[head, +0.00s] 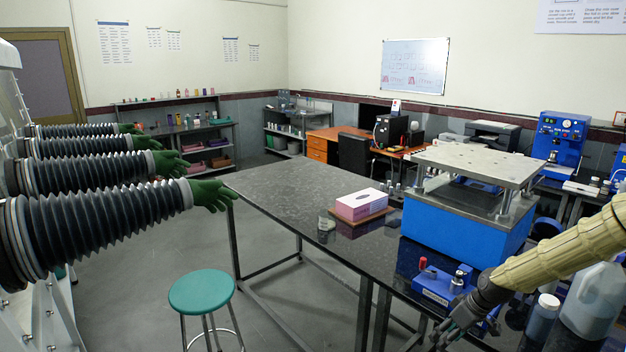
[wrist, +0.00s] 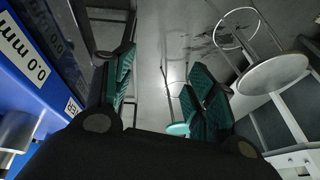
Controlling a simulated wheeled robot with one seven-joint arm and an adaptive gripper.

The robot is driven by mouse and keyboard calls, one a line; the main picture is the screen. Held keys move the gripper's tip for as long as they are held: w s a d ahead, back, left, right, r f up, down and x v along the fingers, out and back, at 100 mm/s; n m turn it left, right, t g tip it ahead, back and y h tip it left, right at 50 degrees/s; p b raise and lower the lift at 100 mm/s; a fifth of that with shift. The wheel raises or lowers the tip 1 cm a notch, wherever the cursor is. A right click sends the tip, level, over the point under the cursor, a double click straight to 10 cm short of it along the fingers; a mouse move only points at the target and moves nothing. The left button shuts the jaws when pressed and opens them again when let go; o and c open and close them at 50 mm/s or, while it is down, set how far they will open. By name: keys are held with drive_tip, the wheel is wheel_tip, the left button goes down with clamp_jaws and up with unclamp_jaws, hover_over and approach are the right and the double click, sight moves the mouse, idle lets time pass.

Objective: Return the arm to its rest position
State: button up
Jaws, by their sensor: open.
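My arm (head: 570,245), in a tan ribbed sleeve, reaches in from the right edge of the head view. My gripper (head: 452,328) hangs at the near edge of the black table, in front of a small blue device (head: 432,286). In the wrist view, my gripper (wrist: 163,85) has its two green-padded fingers well apart, with only floor and furniture legs visible between them. Nothing is held. A blue device with "0.0 mm" labels (wrist: 40,75) stands close to the left finger in the wrist view.
A large blue press (head: 465,228), a pink tissue box (head: 361,204) and a small glass item (head: 326,224) stand on the black table (head: 290,190). A bottle (head: 541,318) and a white jug (head: 594,300) stand close to my arm. A teal stool (head: 202,291) stands on open floor.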

drive_tip(key=s+a+f+m+g+b, duration=0.1)
drive_tip(key=s+a+f+m, duration=0.1)
drive_tip(key=s+a+f, duration=0.65)
drive_tip(key=s+a+f+m+g, duration=0.1)
drive_tip(key=s+a+f, duration=0.4)
drive_tip(key=s+f, duration=0.55)
drive_tip(key=s+f+m+h+b, duration=0.1)
drive_tip(key=s+f, duration=0.1)
drive_tip(key=s, duration=1)
drive_tip(key=s+a+f+m+h, duration=0.1)
drive_tip(key=s+f+m+h, duration=0.1)
drive_tip(key=s, duration=1.1)
drive_tip(key=shift+a+f+m+g+b, duration=0.15)
drive_tip(key=shift+f+m+g+b, duration=0.15)
drive_tip(key=shift+f+b, duration=0.15)
drive_tip(key=shift+s, duration=0.15)
